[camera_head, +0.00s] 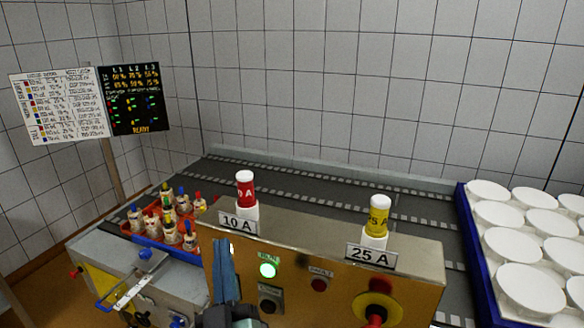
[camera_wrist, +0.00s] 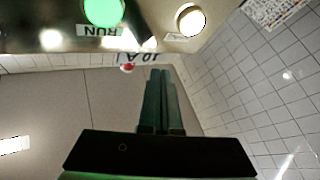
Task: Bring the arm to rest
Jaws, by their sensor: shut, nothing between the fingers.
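My gripper (camera_head: 226,272) is at the lower middle of the head view, in front of the left part of the brass-coloured control box (camera_head: 333,262). It is shut, with nothing between its fingers. In the wrist view my gripper (camera_wrist: 158,75) shows its two fingers closed together, pointing up toward the box. The green RUN lamp (camera_head: 267,270) is lit just right of my gripper and also shows in the wrist view (camera_wrist: 104,12). Whether the fingers touch the box cannot be told.
A red 10 A fuse (camera_head: 245,188) and a yellow 25 A fuse (camera_head: 379,214) stand on the box. A blue crate (camera_head: 465,235) of white moulds is at right. A dark conveyor (camera_head: 330,195) runs behind.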

